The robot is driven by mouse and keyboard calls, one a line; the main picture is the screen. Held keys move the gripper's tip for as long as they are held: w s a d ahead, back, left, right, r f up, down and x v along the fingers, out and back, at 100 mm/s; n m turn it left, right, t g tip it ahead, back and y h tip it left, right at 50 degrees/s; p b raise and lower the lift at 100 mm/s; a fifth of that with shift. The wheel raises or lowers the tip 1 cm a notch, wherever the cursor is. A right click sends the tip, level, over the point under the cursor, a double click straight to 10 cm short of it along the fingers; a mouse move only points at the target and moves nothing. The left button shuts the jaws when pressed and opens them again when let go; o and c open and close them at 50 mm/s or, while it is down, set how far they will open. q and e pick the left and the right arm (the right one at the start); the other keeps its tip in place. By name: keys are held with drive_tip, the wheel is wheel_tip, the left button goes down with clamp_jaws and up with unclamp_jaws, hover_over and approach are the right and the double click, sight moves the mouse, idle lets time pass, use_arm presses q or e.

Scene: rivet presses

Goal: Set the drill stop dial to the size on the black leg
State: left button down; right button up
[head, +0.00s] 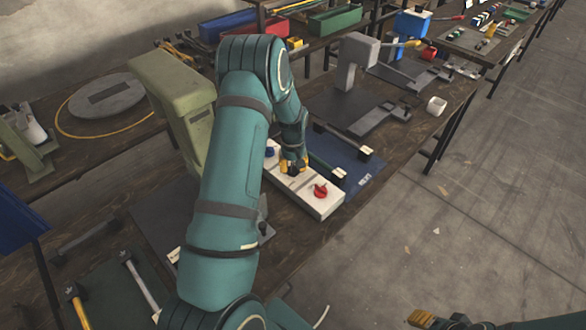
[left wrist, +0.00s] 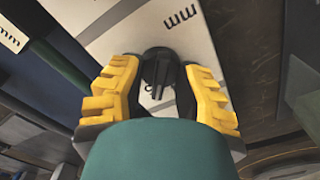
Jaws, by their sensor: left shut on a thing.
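A white panel (head: 326,207) lies on the bench with a blue knob (head: 269,152) at its far end and a red knob (head: 320,190) near its front end. My left gripper (head: 293,168) is over the panel between them. In the left wrist view its yellow fingers (left wrist: 158,88) are shut on a black knob (left wrist: 158,66), with "mm" printed on the panel (left wrist: 130,18) beyond it. The knob's scale setting is not readable. My right gripper (head: 425,318) is at the bottom edge, partly cut off.
A green press (head: 175,85) stands left of my left arm, and a grey press (head: 350,62) stands behind the mat (head: 362,182). A white cup (head: 437,106) is near the bench edge. Hammers (head: 140,280) lie at lower left. The floor at right is clear.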

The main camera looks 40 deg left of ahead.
sight(293, 166)
use_arm(q)
drive_tip(key=shift+s+d+f+m, duration=0.15)
drive_tip(key=shift+s+f+m, duration=0.1)
drive_tip(key=shift+m, duration=0.65)
drive_tip(key=shift+b, duration=0.3)
drive_tip(key=shift+c, duration=2.1)
unclamp_jaws()
drive_tip(key=shift+w, duration=0.15)
drive_tip(key=shift+r, duration=0.1)
drive_tip(key=shift+w+r, duration=0.1)
drive_tip(key=shift+r, duration=0.15)
wheel_tip(293, 166, up, 12)
drive_tip(key=shift+f, duration=0.25)
